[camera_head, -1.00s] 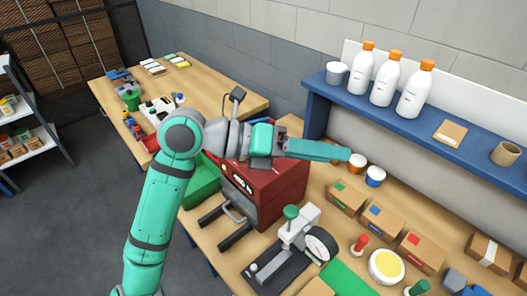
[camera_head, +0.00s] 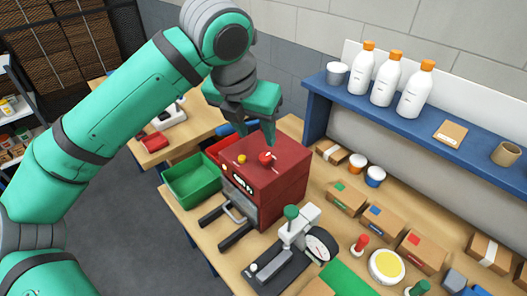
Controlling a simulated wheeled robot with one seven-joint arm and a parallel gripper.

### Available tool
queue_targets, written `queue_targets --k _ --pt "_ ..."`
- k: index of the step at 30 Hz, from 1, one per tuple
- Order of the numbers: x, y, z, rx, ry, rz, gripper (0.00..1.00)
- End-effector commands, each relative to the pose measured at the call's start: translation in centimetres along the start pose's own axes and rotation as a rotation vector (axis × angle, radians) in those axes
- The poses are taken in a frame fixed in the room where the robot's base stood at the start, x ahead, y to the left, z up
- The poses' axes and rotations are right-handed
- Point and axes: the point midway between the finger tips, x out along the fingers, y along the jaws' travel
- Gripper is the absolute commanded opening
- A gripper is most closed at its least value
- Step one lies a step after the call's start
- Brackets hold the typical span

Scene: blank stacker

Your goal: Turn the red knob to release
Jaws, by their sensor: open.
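The knob has a white mark. My gripper (camera_head: 256,140) points down just above the machine's top, with its fingers apart near the knob. One fingertip is close to the knob; I cannot tell whether it touches. The gripper holds nothing that I can see.
A green bin (camera_head: 192,182) stands left of the machine. A press with a dial gauge (camera_head: 320,246) stands in front. Small cardboard boxes (camera_head: 346,199) line the bench to the right. A blue shelf (camera_head: 400,120) holds white bottles.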

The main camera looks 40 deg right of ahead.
Motion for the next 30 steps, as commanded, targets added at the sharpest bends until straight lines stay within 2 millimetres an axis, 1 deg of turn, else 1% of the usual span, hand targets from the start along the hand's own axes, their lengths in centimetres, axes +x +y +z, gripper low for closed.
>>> queue_targets --k 5,12,16,21,30 --pt "2.7 -0.1 -0.1 0.001 0.001 -0.006 0.45" --pt "6.9 -0.2 0.0 0.001 0.000 -0.007 0.45" --pt "8.6 -0.2 0.0 0.000 -0.001 -0.006 0.45" --pt "9.9 -0.2 0.0 0.001 -0.001 -0.005 0.45" --pt "10.2 -0.2 0.0 0.001 -0.001 -0.004 0.45"
